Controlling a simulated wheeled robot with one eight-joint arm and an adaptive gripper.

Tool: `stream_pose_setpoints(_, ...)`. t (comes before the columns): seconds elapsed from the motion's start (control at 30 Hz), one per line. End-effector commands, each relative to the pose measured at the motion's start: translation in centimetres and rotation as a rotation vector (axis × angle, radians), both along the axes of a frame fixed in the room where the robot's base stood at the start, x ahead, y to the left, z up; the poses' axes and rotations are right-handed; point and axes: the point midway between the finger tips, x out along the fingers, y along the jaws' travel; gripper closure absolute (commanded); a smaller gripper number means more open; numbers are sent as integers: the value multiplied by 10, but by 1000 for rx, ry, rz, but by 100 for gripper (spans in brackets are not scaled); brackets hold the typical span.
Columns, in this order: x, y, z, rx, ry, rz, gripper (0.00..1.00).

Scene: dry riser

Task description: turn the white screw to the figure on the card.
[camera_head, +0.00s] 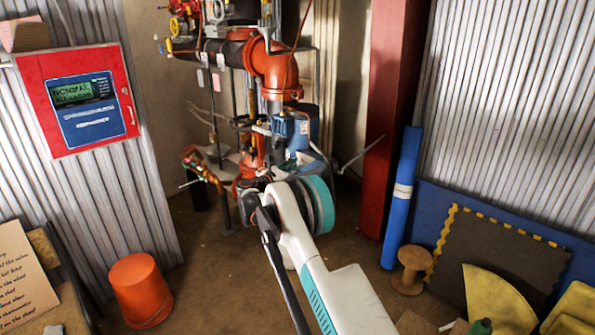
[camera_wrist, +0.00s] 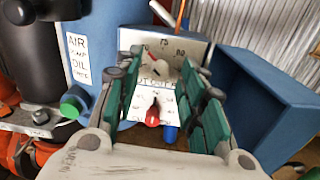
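In the wrist view, a grey-white switch box has a dial plate (camera_wrist: 150,98) with dark lettering and figures such as 75 and 80 along its top. I cannot tell how near the tips are to the screw. A handwritten card (camera_head: 22,275) stands at lower left in the head view; its figures are unreadable.
In the head view, orange pipework (camera_head: 275,70) rises behind, with a red alarm panel (camera_head: 80,98) and orange bucket (camera_head: 140,290) left.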

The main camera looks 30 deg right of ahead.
Motion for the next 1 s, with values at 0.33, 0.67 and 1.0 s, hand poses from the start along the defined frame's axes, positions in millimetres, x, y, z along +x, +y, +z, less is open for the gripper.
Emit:
stream_pose_setpoints(0.33, 2, -4, 0, 0, 0, 1, 63)
stream_pose_setpoints(0.67, 2, -4, 0, 0, 0, 1, 100)
stream_pose_setpoints(1.0, 2, -4, 0, 22, -59, 1, 100)
